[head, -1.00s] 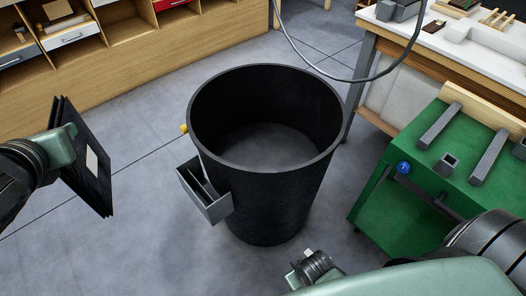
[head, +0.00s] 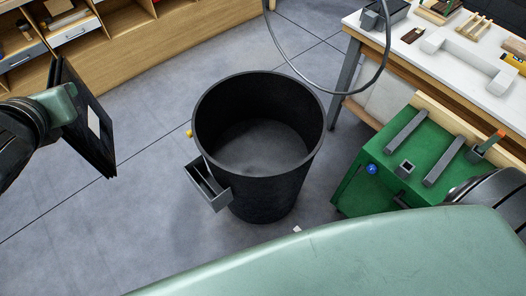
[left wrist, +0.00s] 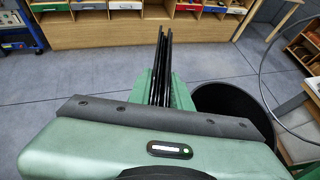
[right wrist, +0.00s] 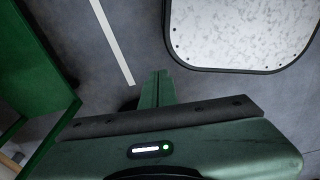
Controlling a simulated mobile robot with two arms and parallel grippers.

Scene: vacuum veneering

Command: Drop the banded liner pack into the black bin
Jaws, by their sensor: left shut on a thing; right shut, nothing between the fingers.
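The banded liner pack (head: 88,120) is a set of dark, thin sheets with a pale label. My left gripper (head: 72,112) is shut on it and holds it up, left of the bin and apart from it. In the left wrist view the pack (left wrist: 161,68) stands edge-on between the fingers (left wrist: 160,92). The black bin (head: 265,190) stands upright on the floor with its open top facing up; its inside looks empty. Part of the bin shows in the left wrist view (left wrist: 232,100). My right gripper (right wrist: 157,88) is shut and empty, seen only in the right wrist view.
A grey open holder (head: 208,187) hangs on the bin's left side. A green cabinet (head: 385,180) with grey bars on top stands to the right. A white-topped workbench (head: 440,62) and a dark hose loop (head: 335,82) are behind it. Wooden shelving (head: 150,45) lines the back left.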

